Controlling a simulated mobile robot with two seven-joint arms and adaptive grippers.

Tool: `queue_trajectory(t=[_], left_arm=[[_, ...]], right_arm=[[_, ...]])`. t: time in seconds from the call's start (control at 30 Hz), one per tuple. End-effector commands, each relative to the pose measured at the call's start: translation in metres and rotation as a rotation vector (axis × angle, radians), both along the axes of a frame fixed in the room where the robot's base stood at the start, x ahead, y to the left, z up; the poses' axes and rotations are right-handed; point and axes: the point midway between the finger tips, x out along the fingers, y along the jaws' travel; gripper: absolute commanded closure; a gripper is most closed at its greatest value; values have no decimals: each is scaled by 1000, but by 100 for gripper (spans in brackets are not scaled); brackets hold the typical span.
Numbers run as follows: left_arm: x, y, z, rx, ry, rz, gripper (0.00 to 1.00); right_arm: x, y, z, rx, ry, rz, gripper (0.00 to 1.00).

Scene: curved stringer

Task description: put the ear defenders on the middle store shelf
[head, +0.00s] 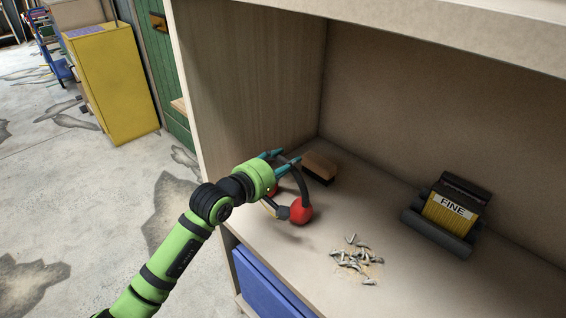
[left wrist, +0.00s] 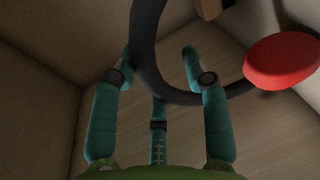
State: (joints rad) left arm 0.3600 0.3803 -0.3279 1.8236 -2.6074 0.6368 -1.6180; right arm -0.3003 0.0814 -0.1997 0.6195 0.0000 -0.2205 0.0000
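The ear defenders, with red cups (head: 301,208) and a dark headband (head: 320,170), are at my left gripper inside the wooden shelf unit. One cup is largely hidden behind the gripper. I cannot tell whether they rest on the shelf board (head: 300,258) or hang just above it. My left gripper (head: 281,160) has its teal fingers spread, with the headband passing between them. In the left wrist view, the headband (left wrist: 150,60) crosses in front of the fingers (left wrist: 160,70), and a red cup (left wrist: 283,61) is at right. My right gripper is in neither view.
On the same board are a brush (head: 318,168) behind, a pile of screws (head: 357,260) in front, and a black holder with a yellow "FINE" pack (head: 449,212) at right. A side panel (head: 240,90) stands at left. A blue bin (head: 265,285) is below.

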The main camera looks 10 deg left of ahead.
Motion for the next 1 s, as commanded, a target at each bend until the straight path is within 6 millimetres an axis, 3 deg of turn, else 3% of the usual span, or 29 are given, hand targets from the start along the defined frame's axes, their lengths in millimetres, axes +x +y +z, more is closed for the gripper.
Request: queue_trajectory(t=[0.37,1.0], left_arm=[[-1,1,4,1,1,1,51],[-98,48,21,1,0,0,51]], right_arm=[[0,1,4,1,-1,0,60],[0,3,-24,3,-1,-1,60]])
